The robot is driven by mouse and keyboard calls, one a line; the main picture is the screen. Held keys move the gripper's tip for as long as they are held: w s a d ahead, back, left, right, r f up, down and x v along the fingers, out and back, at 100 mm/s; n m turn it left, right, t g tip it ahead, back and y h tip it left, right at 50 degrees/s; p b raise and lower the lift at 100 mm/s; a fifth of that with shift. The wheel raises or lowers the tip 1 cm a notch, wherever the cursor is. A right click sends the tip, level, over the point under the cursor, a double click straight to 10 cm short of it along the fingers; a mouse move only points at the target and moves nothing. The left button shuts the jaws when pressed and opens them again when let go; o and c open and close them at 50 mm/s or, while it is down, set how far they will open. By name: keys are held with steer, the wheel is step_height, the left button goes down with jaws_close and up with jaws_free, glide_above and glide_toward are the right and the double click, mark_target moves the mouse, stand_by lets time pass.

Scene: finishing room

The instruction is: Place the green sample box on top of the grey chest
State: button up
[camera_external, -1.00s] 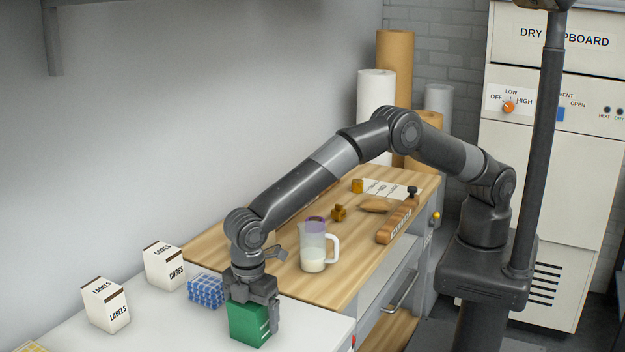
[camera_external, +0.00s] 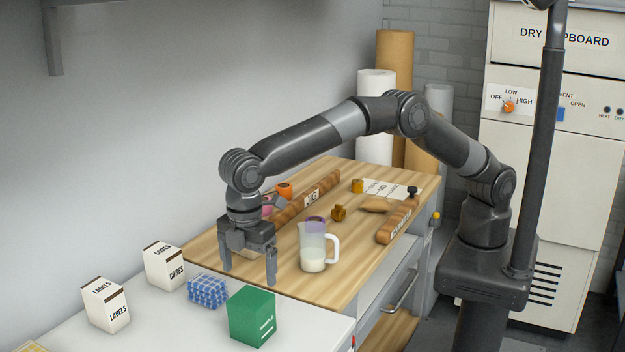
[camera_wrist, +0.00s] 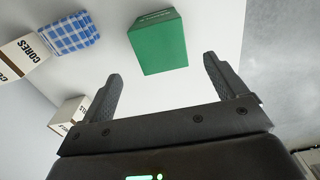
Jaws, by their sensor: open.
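The green sample box (camera_external: 252,316) stands upright on a pale grey-white top (camera_external: 318,325), which looks like the top of the grey chest; its sides are mostly out of view. The box also shows in the wrist view (camera_wrist: 158,43), beyond the fingertips. My gripper (camera_external: 248,276) is open and empty, raised above and behind the box, clear of it. In the wrist view its two fingers (camera_wrist: 162,75) are spread wide with nothing between them.
A blue checked bundle (camera_external: 207,291) lies close left of the box. White cartons marked CORES (camera_external: 164,267) and LABELS (camera_external: 105,306) stand farther left. A jug (camera_external: 313,250) stands on the wooden bench (camera_external: 345,290) behind. The pale top is bare right of the box.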

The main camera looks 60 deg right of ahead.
steer(key=w+d+r+m+t+y, duration=0.1)
steer(key=w+d+r+m, duration=0.25)
steer(key=d+r, duration=0.65)
steer(key=w+d+r+m+t, duration=0.15)
steer(key=w+d+r, duration=0.35)
steer(key=d, duration=0.8)
steer(key=s+d+r+m, duration=0.2)
steer(key=d+r+m, duration=0.1)
steer(key=d, duration=0.8)
steer(key=s+d+r+m, duration=0.1)
steer(key=d+r+m, duration=0.15)
steer(key=d, duration=0.75)
steer(key=s+d+f+m+t, duration=0.1)
steer(key=s+d+f+m, duration=0.2)
steer(key=s+d, duration=0.6)
steer(key=s+d+f+m+t+h, duration=0.1)
steer(key=s+d+f+m+t, duration=0.1)
steer(key=s+d, duration=0.7)
steer(key=d+f+m, duration=0.1)
steer(key=d+m, duration=0.1)
steer(key=d, duration=0.1)
steer(key=shift+s+f, duration=0.2)
steer(key=shift+s, duration=0.05)
